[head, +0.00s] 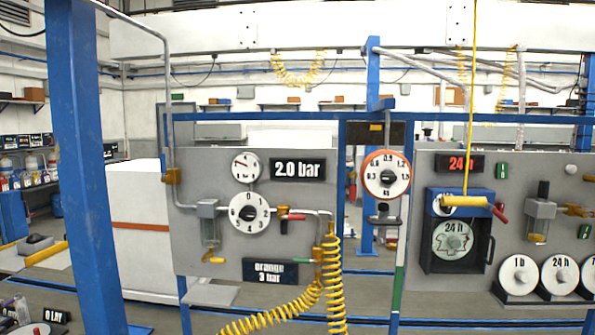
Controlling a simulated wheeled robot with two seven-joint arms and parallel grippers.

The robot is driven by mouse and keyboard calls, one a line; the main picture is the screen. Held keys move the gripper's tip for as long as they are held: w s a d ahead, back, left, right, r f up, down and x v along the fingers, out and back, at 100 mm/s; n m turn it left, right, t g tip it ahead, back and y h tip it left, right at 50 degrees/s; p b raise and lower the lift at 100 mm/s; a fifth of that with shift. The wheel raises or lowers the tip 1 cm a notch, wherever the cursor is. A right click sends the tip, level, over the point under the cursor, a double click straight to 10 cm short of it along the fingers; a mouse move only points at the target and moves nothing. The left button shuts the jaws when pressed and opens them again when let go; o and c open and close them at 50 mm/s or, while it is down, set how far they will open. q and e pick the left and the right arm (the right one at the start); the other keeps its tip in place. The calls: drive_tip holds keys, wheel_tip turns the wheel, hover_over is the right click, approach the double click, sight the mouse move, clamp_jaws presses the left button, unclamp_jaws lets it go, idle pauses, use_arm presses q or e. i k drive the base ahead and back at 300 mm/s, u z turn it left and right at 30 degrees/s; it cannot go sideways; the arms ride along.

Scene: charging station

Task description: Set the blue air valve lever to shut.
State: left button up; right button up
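No lever that is plainly blue shows in the head view. A red lever (293,217) sits beside the white numbered dial on the left grey panel (215,165), angled slightly down to the right. Another red lever (499,214) slants down right at the end of a yellow cylinder (464,202), in front of a blue-topped box (485,195) on the right panel. A yellow lever (214,260) is under the left panel's clear bowl. I cannot tell which lever the task means. Neither of my grippers is in view.
A blue post (85,160) stands at left front. A coiled yellow hose (332,270) hangs from the left panel. A red-ringed dial (386,175) stands between the panels.

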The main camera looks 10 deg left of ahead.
sight(163, 163)
drive_tip(key=k, duration=0.6)
drive_tip(key=u, duration=0.7)
drive_tip(key=i, duration=1.05)
drive_tip(key=u, duration=0.3)
drive_tip(key=k, duration=0.65)
drive_tip(key=u, duration=0.65)
drive_tip(key=i, duration=2.1)
drive_tip(key=z, duration=0.9)
